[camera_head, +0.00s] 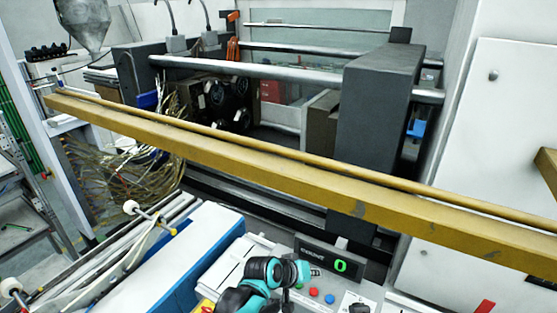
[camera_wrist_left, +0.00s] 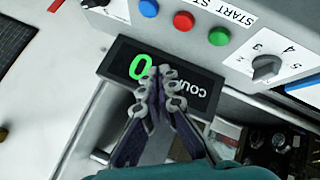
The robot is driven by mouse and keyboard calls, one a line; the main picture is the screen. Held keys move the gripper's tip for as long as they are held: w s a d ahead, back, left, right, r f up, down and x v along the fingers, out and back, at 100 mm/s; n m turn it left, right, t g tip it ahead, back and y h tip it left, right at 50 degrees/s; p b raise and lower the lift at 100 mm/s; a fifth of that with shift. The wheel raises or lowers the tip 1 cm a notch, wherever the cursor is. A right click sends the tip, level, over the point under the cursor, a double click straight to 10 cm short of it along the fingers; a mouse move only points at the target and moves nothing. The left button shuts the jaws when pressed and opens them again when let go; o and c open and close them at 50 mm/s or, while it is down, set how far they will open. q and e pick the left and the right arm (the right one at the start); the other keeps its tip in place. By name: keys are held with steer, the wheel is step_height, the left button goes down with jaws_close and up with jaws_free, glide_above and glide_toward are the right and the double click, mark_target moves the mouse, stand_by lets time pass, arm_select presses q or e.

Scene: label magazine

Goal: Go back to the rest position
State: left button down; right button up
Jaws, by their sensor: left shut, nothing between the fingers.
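My left gripper (camera_head: 314,272) is at the bottom middle of the head view, at the end of my teal and black arm. It is in front of the black counter display (camera_head: 338,266), which shows a green 0. In the left wrist view, the gripper's two fingers (camera_wrist_left: 157,82) are together with nothing between them. They overlap the counter display (camera_wrist_left: 118,68) in that picture; I cannot tell whether they touch it. My right gripper is not in view.
A panel (camera_wrist_left: 236,75) with blue, red and green buttons and a black knob (camera_wrist_left: 266,67) is close to the gripper. A long yellow beam (camera_head: 270,168) crosses the head view above it. A white and blue conveyor-like surface (camera_head: 165,265) lies to the left.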

arm_select(q)
steer(key=s+a+f+y+b, duration=0.2)
steer(key=s+a+f+b, duration=0.2)
steer(key=a, duration=0.6)
steer(key=s+a+f+n+t+y+b, duration=0.1)
steer(key=s+a+f+b, duration=0.4)
steer(key=a, duration=0.6)
steer(key=s+a+f+y+b, duration=0.4)
steer(key=s+a+b, duration=0.3)
steer(key=a+b, duration=0.2)
steer(key=shift+s+a+f, duration=0.25)
steer(key=shift+a+f, duration=0.25)
steer(key=shift+a, duration=0.5)
steer(key=c, duration=2.3)
jaws_free()
steer(key=shift+t, duration=0.3)
